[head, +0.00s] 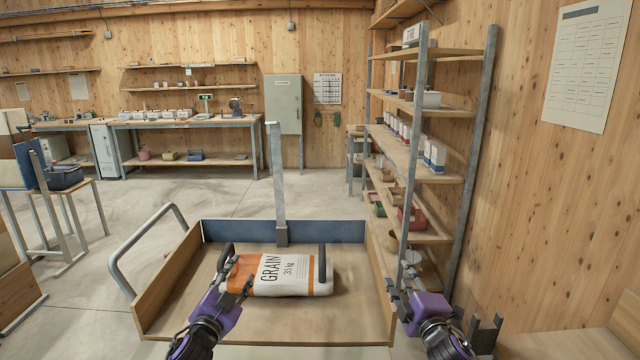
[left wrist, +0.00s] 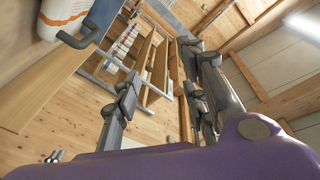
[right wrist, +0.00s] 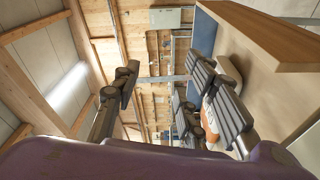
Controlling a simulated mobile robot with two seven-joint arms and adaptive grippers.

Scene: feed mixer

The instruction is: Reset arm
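A white and orange grain bag (head: 285,275) lies flat in a wooden tray (head: 160,284) with a blue back panel. Dark handles stand up at its left and right ends. My left gripper (head: 236,286) is in front of the bag's left end in the head view. Its fingers are spread with nothing between them in the left wrist view (left wrist: 165,85), where part of the bag (left wrist: 62,22) shows at top left. My right gripper (head: 402,280) is over the tray's right edge, beside the shelf rack. Its fingers are apart and empty in the right wrist view (right wrist: 170,88).
A metal post (head: 277,180) rises at the tray's back. A bent grey rail (head: 145,243) stands at its left. A stocked shelf rack (head: 425,180) stands close on the right. A workbench (head: 185,123) lines the far wall, with open concrete floor before it.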

